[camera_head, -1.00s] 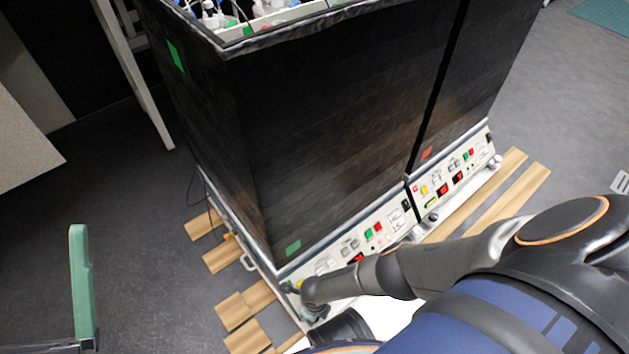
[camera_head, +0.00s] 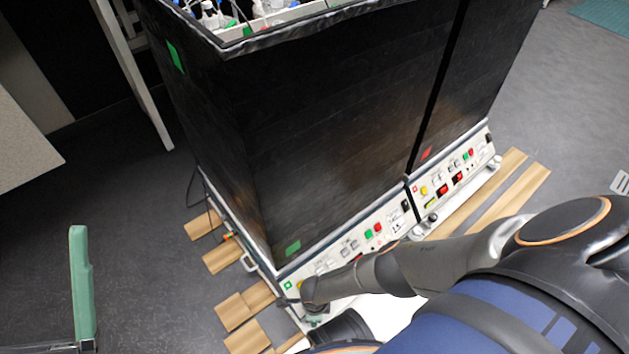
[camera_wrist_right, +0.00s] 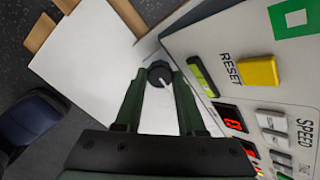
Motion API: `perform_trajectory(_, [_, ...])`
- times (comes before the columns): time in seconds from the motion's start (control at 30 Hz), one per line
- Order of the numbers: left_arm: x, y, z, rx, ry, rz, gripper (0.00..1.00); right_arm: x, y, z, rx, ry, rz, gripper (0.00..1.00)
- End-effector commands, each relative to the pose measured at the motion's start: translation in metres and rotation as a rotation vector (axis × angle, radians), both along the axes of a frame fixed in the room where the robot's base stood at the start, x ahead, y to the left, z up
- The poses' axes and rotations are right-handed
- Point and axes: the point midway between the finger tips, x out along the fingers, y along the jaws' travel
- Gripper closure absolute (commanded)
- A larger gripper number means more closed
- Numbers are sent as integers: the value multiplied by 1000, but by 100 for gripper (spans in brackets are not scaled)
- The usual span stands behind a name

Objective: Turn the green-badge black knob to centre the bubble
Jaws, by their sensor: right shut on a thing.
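The black knob (camera_wrist_right: 159,74), with a white pointer line, sits between the fingertips of my right gripper (camera_wrist_right: 160,84) in the right wrist view. The fingers are shut on it from both sides. The green square badge (camera_wrist_right: 291,17) is on the panel at the upper right of that view and also shows in the head view (camera_head: 288,285). A yellow-green level vial (camera_wrist_right: 202,77) lies beside the knob; I cannot make out where its bubble is. In the head view my right gripper (camera_head: 315,312) is low at the panel's near corner, mostly hidden by my arm. My left gripper is not in view.
The yellow RESET button (camera_wrist_right: 258,71), red displays and SPEED buttons are close beside the gripper. The tall black shaker cabinet (camera_head: 330,140) rises behind the panel. Wooden boards (camera_head: 232,312) lie on the floor around its base. A mint-green upright part (camera_head: 82,285) stands at left.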

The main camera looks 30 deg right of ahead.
Motion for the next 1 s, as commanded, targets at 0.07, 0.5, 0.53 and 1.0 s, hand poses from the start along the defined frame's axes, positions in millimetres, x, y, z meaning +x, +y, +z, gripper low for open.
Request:
perform_trajectory(0.07, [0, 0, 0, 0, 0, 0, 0, 0, 0, 0, 1, -1, 1, 100])
perform_trajectory(0.5, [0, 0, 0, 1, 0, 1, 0, 0, 0, 0, 0, -1, -1, 34])
perform_trajectory(0.53, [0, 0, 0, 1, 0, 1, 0, 0, 0, 0, 0, -1, -1, 31])
perform_trajectory(1.0, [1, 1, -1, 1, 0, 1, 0, 3, -2, 0, -3, -5, -15, 31])
